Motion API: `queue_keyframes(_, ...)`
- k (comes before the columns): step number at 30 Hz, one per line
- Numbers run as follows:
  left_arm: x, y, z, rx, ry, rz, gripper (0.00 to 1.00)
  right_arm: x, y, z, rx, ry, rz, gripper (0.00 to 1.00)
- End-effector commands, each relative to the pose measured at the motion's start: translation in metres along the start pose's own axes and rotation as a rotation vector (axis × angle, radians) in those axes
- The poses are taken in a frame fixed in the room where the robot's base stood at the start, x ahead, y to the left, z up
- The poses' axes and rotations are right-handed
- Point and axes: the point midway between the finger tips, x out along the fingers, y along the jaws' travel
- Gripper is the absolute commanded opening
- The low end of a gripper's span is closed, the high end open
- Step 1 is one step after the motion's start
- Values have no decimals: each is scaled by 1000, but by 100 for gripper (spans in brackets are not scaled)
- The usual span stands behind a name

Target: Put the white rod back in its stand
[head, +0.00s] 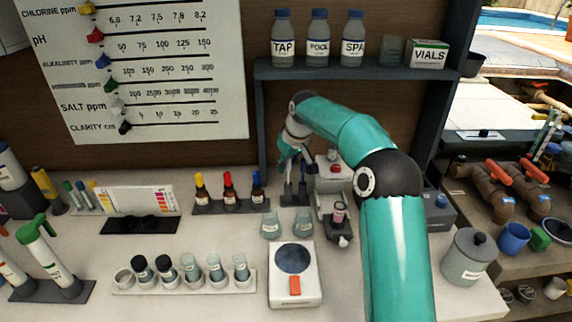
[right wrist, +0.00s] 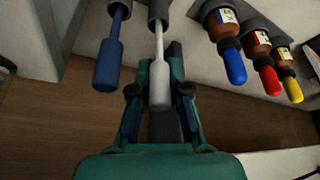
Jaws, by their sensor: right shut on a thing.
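My right gripper (head: 290,164) reaches down at the back of the bench, over a small dark stand (head: 295,196). In the right wrist view the gripper (right wrist: 158,100) is shut on the thick end of a white rod (right wrist: 158,68). The rod's thin shaft runs to one grey holder of the stand (right wrist: 157,9); how deep it sits there I cannot tell. A blue rod (right wrist: 108,62) stands in the neighbouring holder, apart from the gripper. The white rod is not clear in the head view. My left gripper is not in view.
Dropper bottles with yellow, red and blue caps (head: 228,188) stand left of the stand. Two small flasks (head: 271,225) are in front. A device with a pink sample (head: 339,212) is close on the right. A shelf (head: 350,70) hangs above.

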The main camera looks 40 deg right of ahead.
Motion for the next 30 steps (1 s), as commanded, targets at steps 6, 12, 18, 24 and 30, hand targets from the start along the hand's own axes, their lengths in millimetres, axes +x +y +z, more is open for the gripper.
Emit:
queue_keyframes(6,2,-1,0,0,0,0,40,3,0,1,0,0,0,0)
queue_keyframes(12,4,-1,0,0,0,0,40,5,0,2,0,0,0,0)
queue_keyframes(18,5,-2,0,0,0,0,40,8,0,3,0,-1,0,0)
queue_keyframes(24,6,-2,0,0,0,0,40,8,0,4,0,0,0,27)
queue_keyframes(30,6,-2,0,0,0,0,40,8,0,4,0,0,0,45)
